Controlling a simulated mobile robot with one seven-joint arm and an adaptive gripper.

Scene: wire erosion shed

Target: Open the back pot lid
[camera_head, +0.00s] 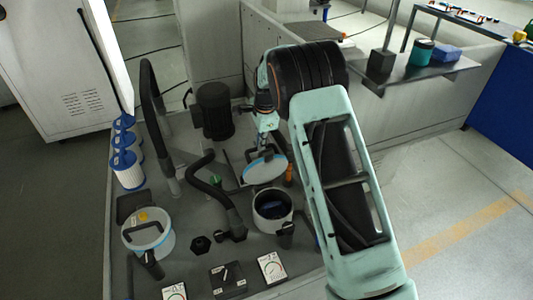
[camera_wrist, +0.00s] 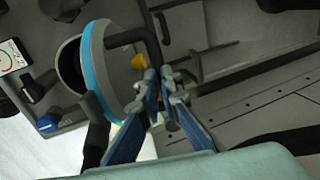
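The back pot (camera_head: 272,218) is a white round pot, its mouth uncovered and dark inside in the head view. Its lid (camera_head: 265,167), pale with a blue rim, stands tilted up behind the mouth. In the wrist view the lid (camera_wrist: 122,75) shows its dark bent handle (camera_wrist: 148,40) and a yellow spot beside it. My gripper (camera_head: 263,138) is just above the lid in the head view. In the wrist view my gripper's blue fingers (camera_wrist: 162,80) are close together at the handle's end and look shut on it; the contact itself is partly hidden.
A second pot with a closed lid (camera_head: 148,230) stands front left. A black bent hose (camera_head: 210,185) and a dark motor (camera_head: 215,110) stand left of the back pot. White and blue filter cylinders (camera_head: 127,168) line the left edge. Gauges (camera_head: 271,267) lie along the front.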

